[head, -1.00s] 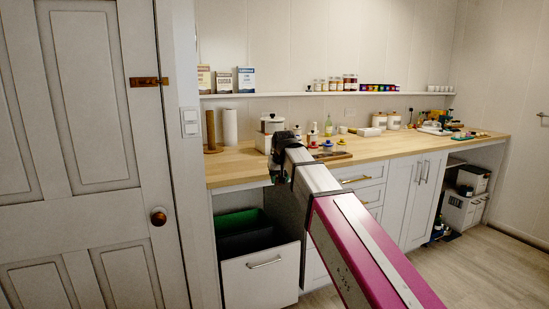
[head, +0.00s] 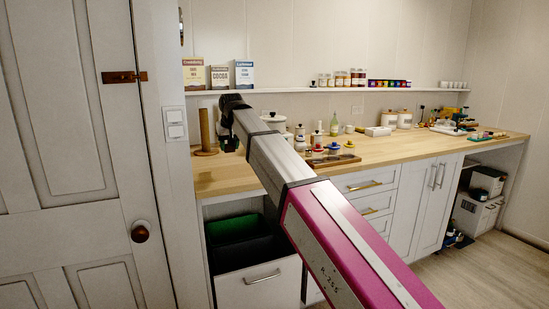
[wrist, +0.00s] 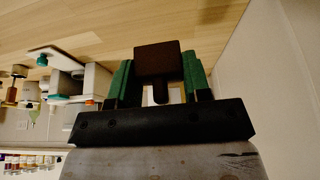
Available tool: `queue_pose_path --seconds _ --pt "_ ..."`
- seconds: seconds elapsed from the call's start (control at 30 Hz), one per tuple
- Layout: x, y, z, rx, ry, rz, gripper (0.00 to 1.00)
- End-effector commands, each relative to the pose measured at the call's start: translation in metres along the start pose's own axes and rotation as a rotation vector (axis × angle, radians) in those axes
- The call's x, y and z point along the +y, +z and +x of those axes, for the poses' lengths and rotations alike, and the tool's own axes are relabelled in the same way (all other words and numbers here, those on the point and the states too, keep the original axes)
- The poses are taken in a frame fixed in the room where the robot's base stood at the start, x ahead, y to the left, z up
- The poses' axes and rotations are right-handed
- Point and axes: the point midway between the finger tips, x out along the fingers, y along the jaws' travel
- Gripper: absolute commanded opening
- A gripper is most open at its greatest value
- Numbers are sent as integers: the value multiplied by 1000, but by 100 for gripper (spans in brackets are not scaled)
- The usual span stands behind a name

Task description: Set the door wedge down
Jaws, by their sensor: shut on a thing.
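The door wedge (wrist: 157,58) is a dark brown block in the wrist view, between the green fingers of my gripper (wrist: 158,80). My gripper is shut on it. The pale wooden counter (wrist: 130,25) shows beyond the wedge; I cannot tell the gap between them. In the head view my arm reaches over the counter's left part (head: 225,180), and its dark end (head: 232,108) is in front of the wall below the shelf. The wedge cannot be made out there.
A brown upright holder (head: 205,130), a white canister (head: 273,122) and a tray of small items (head: 333,160) stand near my arm. A shelf (head: 300,89) with boxes and jars runs above. An open bin drawer (head: 262,285) is below. The counter's left front is clear.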

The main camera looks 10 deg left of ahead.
Motion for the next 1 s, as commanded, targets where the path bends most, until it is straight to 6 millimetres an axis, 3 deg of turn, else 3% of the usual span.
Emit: queue_pose_path --seconds 0.17,0.5,0.7,1.0 --pt "15 5 8 0 1 3 19" --pt "81 22 44 0 1 3 19" --pt "110 30 59 0 0 2 19" --pt "117 36 74 -1 0 0 19"
